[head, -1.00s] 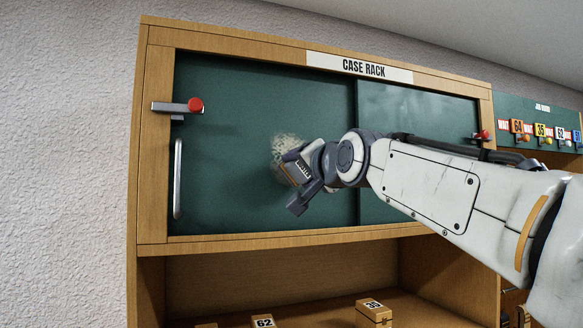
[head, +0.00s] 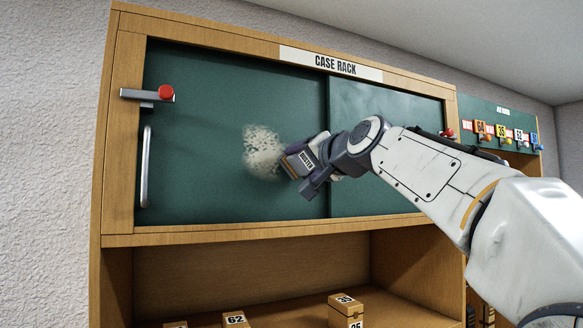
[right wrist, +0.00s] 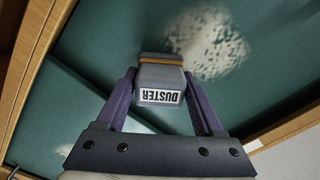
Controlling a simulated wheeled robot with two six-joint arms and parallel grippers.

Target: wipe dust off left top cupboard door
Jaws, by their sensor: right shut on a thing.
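The left top cupboard door (head: 215,185) is a dark green sliding panel with a long silver handle (head: 146,165) at its left side. A pale speckled dust patch (head: 262,152) marks the middle of this door; it also shows in the right wrist view (right wrist: 203,42). My right gripper (head: 308,168) is shut on a grey block labelled DUSTER (head: 299,163), which also shows between the fingers in the right wrist view (right wrist: 161,82). The duster is just right of the dust patch, close to the door; I cannot tell if it touches. My left gripper is not in view.
A red-knobbed latch (head: 165,93) sits at the door's upper left. The right door (head: 385,180) is green too, with a red knob (head: 449,133). Numbered wooden boxes (head: 345,312) stand on the open shelf below. A key board (head: 505,138) hangs at right.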

